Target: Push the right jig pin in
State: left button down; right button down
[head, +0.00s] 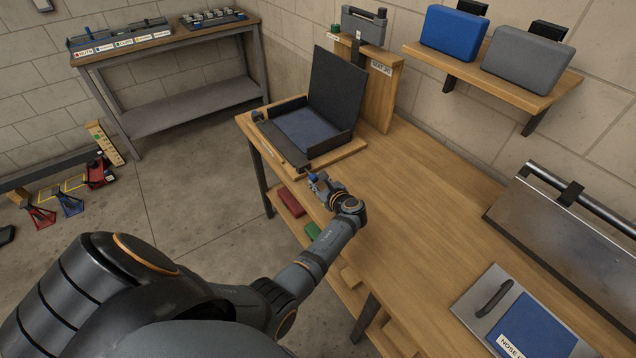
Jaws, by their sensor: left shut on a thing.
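A black jig (345,136) with a blue inner pad (300,130) and a raised black back panel (336,85) sits on a wooden board at the far left end of the workbench. A dark bar (284,146) runs along its left front side. My left gripper (318,183) is just off the near end of that bar, by the bench's left edge. It is shut on a small blue-topped piece (312,176), which looks like a jig pin. The fingers partly hide it, and I cannot tell how deep it sits. My right gripper is out of view.
The wooden workbench (430,215) is clear right of my arm. A labelled metal plate with a blue pad (530,328) and a large metal box (560,225) are at the right. A wall shelf (490,75) holds blue and grey cases. Red and green pieces lie under the bench.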

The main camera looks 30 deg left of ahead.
aim_at(311, 174)
pick_arm(q)
jog(key=shift+w+a+b, duration=0.1)
jog(key=shift+w+a, duration=0.2)
jog(key=shift+a, duration=0.4)
jog(key=shift+w+a+b, duration=0.1)
jog(key=shift+w+a, duration=0.15)
jog(key=shift+a, duration=0.5)
jog(key=shift+w+a+b, duration=0.1)
jog(key=shift+w+a, duration=0.2)
jog(key=shift+a, duration=0.4)
jog(key=shift+r, duration=0.1)
jog(key=c, duration=1.4)
grip_release()
jog(key=o, duration=0.3)
jog(key=shift+w+a, duration=0.1)
jog(key=shift+a, duration=0.05)
jog(key=v, duration=0.7)
jog(key=shift+d, duration=0.3)
